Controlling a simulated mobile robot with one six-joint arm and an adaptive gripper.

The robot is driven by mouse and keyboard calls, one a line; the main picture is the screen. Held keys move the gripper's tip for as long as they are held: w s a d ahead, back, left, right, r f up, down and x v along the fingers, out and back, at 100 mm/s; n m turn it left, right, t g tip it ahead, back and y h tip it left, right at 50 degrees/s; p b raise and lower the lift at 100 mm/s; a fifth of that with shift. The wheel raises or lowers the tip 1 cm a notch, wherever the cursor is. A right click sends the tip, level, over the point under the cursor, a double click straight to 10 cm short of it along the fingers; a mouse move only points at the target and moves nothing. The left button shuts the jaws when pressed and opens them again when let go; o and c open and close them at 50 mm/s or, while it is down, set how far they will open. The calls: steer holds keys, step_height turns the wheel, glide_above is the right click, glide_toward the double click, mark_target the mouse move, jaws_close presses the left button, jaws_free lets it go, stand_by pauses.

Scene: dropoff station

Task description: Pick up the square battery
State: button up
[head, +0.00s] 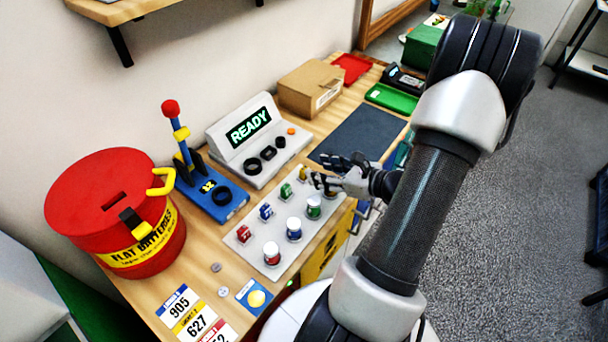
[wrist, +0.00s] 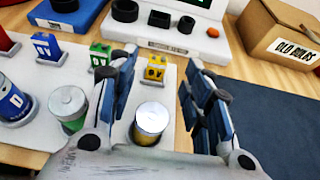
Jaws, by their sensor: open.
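A row of small square batteries stands on a pale tray (head: 251,254): red (head: 243,234), blue (head: 266,211), green (head: 286,191) and yellow (wrist: 154,68). Round batteries stand in a nearer row: red (head: 271,253), blue (head: 293,229), green (head: 313,207) and yellow (wrist: 151,122). My gripper (head: 326,171) is open and empty at the tray's far end. In the wrist view its fingers (wrist: 162,72) spread either side of the yellow batteries, with the yellow square one between the tips and the yellow round one nearer the palm. In the head view, the gripper hides the yellow round battery.
A console reading READY (head: 248,127) stands behind the tray. A blue lever stand (head: 213,197) and a red flat-batteries bin (head: 110,210) are to the left. A cardboard box (head: 310,88) stands at the back, a dark mat (head: 360,135) to the right.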

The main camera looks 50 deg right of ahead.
mark_target(304, 167)
steer(key=b+x, duration=0.1)
steer(key=x, duration=0.3)
steer(key=shift+w+a+f+b, duration=0.15)
steer(key=shift+f+b, duration=0.1)
steer(key=shift+b, duration=0.15)
steer(key=shift+w, duration=0.45)
steer(key=shift+c, duration=0.5)
jaws_close()
